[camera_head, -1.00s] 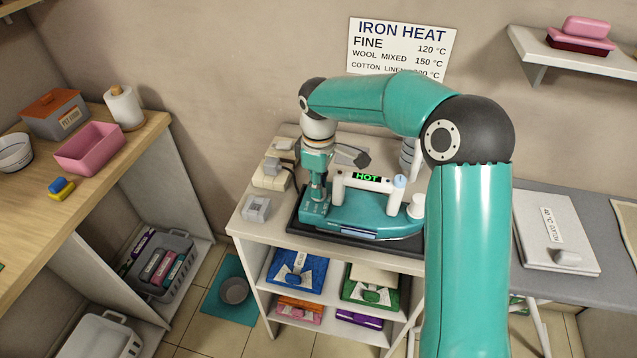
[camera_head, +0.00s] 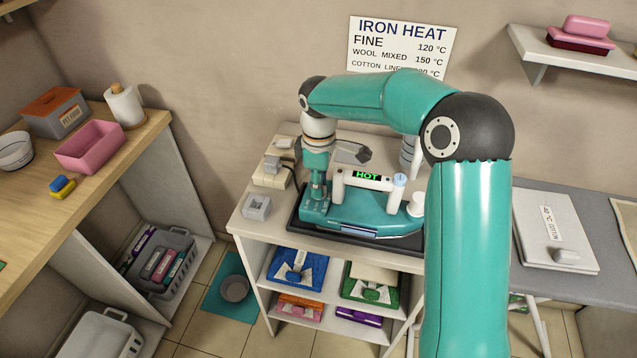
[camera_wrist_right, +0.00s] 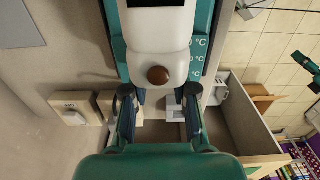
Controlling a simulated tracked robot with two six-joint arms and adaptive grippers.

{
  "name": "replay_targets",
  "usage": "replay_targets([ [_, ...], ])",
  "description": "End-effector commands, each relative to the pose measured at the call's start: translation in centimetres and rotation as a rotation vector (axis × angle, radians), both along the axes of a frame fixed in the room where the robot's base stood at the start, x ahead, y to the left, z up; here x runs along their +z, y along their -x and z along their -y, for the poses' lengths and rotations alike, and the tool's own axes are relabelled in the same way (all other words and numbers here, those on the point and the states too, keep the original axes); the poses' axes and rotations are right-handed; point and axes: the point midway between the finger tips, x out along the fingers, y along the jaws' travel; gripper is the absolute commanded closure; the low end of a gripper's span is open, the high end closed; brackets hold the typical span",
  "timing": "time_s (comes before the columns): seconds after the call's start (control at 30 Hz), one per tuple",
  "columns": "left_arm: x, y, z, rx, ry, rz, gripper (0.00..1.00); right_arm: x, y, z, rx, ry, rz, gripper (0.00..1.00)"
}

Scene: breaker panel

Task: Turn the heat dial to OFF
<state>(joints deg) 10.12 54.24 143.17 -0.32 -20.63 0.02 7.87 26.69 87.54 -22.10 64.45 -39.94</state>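The teal iron (camera_head: 370,218) lies on a black pad on the white shelf unit, with a white handle and a green "HOT" display (camera_head: 367,176). My right gripper (camera_head: 317,192) points down at the iron's left end. In the right wrist view the gripper (camera_wrist_right: 158,108) has its two dark fingers apart, with nothing seen clamped between them. Beyond them are the iron's white handle end with a round brown knob (camera_wrist_right: 158,75) and "°C" markings (camera_wrist_right: 197,60) on the teal body. My left gripper is not in view.
A small grey box (camera_head: 257,207) and a beige block (camera_head: 270,175) stand left of the iron. An "IRON HEAT" sign (camera_head: 402,48) hangs on the wall behind. My right arm covers the area right of the iron. A grey ironing board (camera_head: 590,225) stands at the right.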

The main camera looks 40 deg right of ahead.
Motion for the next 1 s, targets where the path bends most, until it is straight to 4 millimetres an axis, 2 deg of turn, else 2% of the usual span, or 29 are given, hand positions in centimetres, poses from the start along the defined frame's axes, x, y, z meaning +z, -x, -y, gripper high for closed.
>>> replay_targets([
  [0.23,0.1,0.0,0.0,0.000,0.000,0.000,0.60,0.1,0.0,0.0,-0.002,0.000,-0.001,0.73],
  [0.37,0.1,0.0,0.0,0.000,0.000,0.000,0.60,1.2,0.0,0.0,-0.002,0.001,0.001,0.73],
  [0.8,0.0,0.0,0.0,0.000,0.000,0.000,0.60,9.3,0.0,0.0,-0.001,-0.001,0.002,0.73],
  [1.0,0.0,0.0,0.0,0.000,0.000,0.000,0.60,11.5,-0.1,0.0,-0.001,0.000,0.000,0.73],
])
